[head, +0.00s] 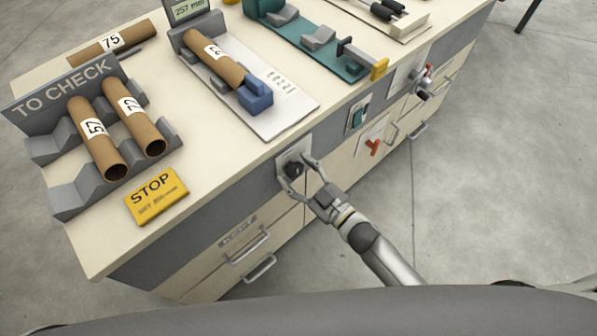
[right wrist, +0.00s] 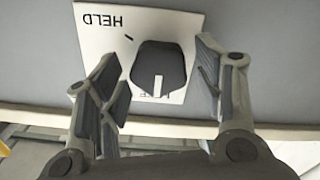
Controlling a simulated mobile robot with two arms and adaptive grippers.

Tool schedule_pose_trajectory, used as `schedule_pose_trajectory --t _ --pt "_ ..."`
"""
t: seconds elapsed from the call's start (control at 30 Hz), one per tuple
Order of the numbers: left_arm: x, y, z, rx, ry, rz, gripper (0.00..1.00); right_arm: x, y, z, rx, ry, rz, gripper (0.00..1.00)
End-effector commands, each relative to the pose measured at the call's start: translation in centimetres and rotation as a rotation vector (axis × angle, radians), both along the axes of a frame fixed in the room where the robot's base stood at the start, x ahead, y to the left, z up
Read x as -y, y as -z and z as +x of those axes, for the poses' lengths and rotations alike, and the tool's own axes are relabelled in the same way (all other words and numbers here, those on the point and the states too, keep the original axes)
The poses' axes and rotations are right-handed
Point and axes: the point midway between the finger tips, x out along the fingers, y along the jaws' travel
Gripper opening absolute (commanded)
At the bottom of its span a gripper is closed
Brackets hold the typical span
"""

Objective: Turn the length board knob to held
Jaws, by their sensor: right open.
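The length board knob (head: 293,169) is a dark knob on a small white plate on the grey front band of the bench. In the right wrist view the knob (right wrist: 160,62) has a white pointer mark that points down in the picture. The word HELD (right wrist: 103,22) stands upside down at the plate's upper left; a second label under the pointer is partly hidden. My right gripper (head: 299,174) is open, with one finger on each side of the knob. In the wrist view its fingers (right wrist: 158,82) show gaps to the knob. My left gripper is out of view.
A length board with a cardboard tube (head: 215,60) lies on the bench above the knob. A yellow STOP sign (head: 156,195) and a TO CHECK rack (head: 50,150) stand to the left. Drawer handles (head: 248,245) stick out below. A red knob (head: 374,147) is further right.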

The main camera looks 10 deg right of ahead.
Motion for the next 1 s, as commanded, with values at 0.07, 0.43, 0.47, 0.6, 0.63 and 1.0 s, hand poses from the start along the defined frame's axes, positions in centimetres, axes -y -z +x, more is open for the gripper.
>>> schedule_pose_trajectory --t 0.07,0.43,0.47,0.6,0.63,1.0 --pt "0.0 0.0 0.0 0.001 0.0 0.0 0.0 0.0 0.0 0.0 0.0 0.0 0.0 0.61" --pt "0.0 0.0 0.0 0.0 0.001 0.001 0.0 0.0 0.0 0.0 0.0 0.0 0.0 0.2" --pt "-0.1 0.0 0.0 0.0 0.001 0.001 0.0 0.0 0.0 0.0 0.0 0.0 0.0 0.16" --pt "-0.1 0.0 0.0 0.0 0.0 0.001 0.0 0.0 0.0 -0.1 -0.002 0.0 0.003 0.16" --pt "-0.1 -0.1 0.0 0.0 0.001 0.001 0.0 0.0 0.0 -0.1 -0.005 0.0 0.005 0.16" --pt "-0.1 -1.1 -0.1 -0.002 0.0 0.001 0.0 0.1 -0.1 0.0 -0.101 -0.002 0.137 0.16"
